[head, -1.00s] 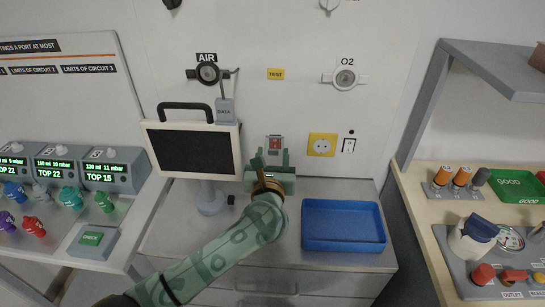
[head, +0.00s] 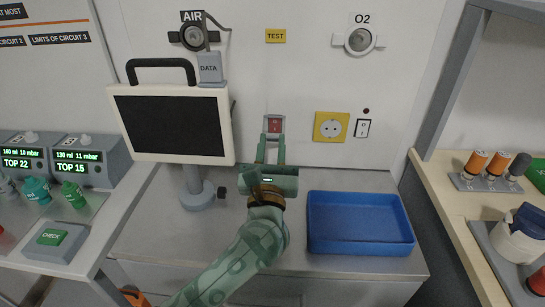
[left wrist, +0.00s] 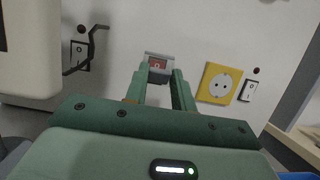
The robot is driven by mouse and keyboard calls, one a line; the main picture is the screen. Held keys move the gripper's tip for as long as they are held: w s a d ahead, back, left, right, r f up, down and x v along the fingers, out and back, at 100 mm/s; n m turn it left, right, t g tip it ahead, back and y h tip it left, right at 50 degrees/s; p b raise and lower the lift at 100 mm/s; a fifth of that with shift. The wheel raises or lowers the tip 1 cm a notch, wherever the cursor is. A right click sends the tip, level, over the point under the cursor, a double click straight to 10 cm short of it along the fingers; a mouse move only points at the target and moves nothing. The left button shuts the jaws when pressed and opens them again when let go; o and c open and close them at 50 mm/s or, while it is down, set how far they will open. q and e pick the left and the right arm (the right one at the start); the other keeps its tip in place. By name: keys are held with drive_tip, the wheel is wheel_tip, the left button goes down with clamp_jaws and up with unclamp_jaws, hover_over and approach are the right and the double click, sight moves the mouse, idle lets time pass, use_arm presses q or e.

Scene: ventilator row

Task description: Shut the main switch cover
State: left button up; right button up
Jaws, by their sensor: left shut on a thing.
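The main switch (head: 274,125) is red in a grey frame, on the white wall right of the monitor; it also shows in the left wrist view (left wrist: 158,65). A pale, partly see-through cover (left wrist: 158,55) seems to sit around the red part; I cannot tell its exact angle. My left gripper (head: 273,140) is just below and in front of the switch. Its two fingertips reach up to the lower sides of the switch and are shut on what looks like the cover. The fingers hide the lower edge. My right gripper is not in view.
The monitor (head: 172,125) stands close on the left. A yellow socket (head: 331,127) and a small wall switch (head: 362,128) are to the right. A blue tray (head: 360,247) lies on the grey counter (head: 150,232). A side shelf (head: 440,185) borders the right.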

use_arm(q)
drive_tip(key=shift+f+b, duration=0.2)
drive_tip(key=shift+b, duration=0.1)
drive_tip(key=o, duration=1)
drive_tip(key=v, duration=0.5)
drive_tip(key=p+v, duration=0.1)
drive_tip(key=v, duration=1)
drive_tip(key=shift+f, duration=0.35)
drive_tip(key=shift+c, duration=0.4)
